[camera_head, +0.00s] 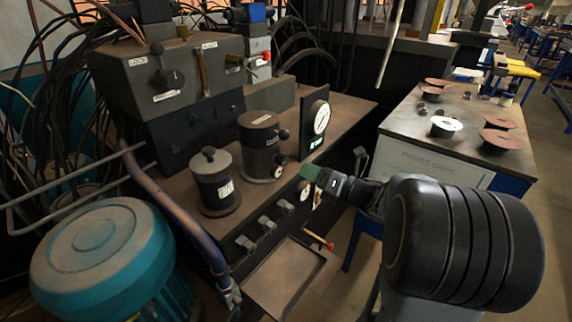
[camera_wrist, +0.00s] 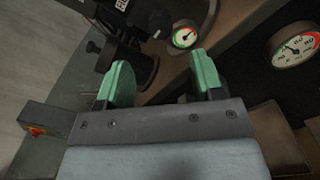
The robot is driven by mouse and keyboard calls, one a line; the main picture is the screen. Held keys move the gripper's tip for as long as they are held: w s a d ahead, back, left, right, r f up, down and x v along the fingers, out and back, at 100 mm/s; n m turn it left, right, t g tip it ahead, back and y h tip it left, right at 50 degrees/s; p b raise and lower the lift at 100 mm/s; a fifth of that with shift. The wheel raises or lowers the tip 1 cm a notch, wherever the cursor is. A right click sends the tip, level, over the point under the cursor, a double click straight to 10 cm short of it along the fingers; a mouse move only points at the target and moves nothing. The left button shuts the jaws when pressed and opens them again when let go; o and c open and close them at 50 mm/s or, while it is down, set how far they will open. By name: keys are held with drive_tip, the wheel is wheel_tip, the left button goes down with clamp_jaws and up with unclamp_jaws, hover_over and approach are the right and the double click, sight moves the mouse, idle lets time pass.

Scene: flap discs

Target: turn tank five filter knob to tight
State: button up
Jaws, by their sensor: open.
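The labels are too small to read, so I cannot tell which knob is tank five's filter knob. My gripper (camera_head: 310,172), with green fingertips, is at the bench's front edge, right of the taller canister. In the wrist view my gripper (camera_wrist: 163,78) is open with nothing between its fingers. A dark canister (camera_wrist: 130,72) with a side knob (camera_wrist: 95,46) shows beyond the left finger.
A control box (camera_head: 170,75) with a black knob is at the back left. A teal motor (camera_head: 105,255) and a bent pipe (camera_head: 175,200) are at the front left. An empty tray (camera_head: 283,278) sits below small switches.

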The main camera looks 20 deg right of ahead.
sight(286, 161)
drive_tip(key=x, duration=0.8)
drive_tip(key=shift+w+a+b, duration=0.25)
drive_tip(key=shift+w+b, duration=0.05)
drive_tip(key=shift+b, duration=0.05)
drive_tip(key=shift+c, duration=0.2)
drive_tip(key=c, duration=0.9)
